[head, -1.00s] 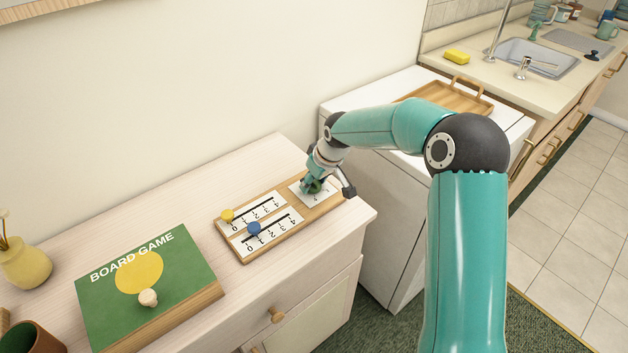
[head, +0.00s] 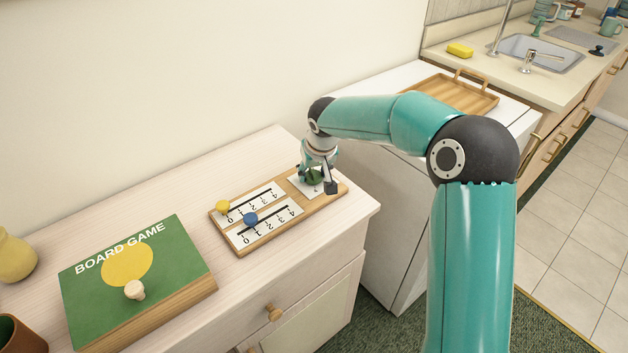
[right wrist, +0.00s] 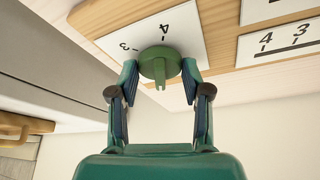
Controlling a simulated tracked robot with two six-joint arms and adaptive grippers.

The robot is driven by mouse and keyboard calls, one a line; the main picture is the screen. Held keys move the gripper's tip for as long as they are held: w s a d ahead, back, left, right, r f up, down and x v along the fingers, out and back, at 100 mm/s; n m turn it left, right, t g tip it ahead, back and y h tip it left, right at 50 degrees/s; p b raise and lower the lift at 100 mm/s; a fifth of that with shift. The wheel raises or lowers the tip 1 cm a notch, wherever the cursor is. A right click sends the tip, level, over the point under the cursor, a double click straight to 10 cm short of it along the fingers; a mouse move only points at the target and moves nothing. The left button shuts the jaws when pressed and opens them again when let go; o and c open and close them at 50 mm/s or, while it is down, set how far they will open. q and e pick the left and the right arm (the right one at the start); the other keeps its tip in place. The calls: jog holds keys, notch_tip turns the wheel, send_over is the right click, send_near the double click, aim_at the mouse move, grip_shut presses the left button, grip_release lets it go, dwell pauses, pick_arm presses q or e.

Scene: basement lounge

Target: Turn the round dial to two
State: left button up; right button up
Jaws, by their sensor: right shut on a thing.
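The round green dial (right wrist: 160,66) sits on a white numbered card (right wrist: 150,35) at the right end of a wooden board (head: 268,232). In the right wrist view the numbers 3 and 4 show beside the dial; other numbers are hidden. A small pointer on the dial faces my gripper's palm. My right gripper (right wrist: 160,80) is shut on the dial, one finger on each side. In the head view the right gripper (head: 318,180) covers part of the dial (head: 313,175). My left gripper is not in view.
The board also has a yellow slider (head: 222,207) and a blue slider (head: 250,219) on numbered scales. A green board game box (head: 185,262) with a knob lies to the left. A wooden tray (head: 450,98) is on the white unit behind my arm.

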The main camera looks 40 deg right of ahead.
jog(key=shift+a+f+m+h+b, duration=0.1)
jog(key=shift+f+m+h+b, duration=0.1)
jog(key=shift+m+b, duration=0.3)
jog(key=shift+a+f+m+h+b, duration=0.1)
jog(key=shift+m+h+b, duration=0.1)
jog(key=shift+m+b, duration=0.25)
jog(key=m+h+b, duration=0.1)
jog(key=m, duration=0.1)
jog(key=shift+w+r+m+g+b, duration=0.1)
jog(key=shift+r+m+g+b, duration=0.05)
jog(key=shift+m+g+b, duration=0.2)
jog(key=m, duration=0.2)
jog(key=shift+r+m+g+h, duration=0.1)
jog(key=shift+m+g+h, duration=0.2)
jog(key=shift+g, duration=0.05)
jog(key=shift+m+g+h, duration=0.3)
jog(key=shift+m+g, duration=0.1)
jog(key=shift+m, duration=0.7)
jog(key=o, duration=1.1)
jog(key=shift+o, duration=0.2)
jog(key=shift+r, duration=0.1)
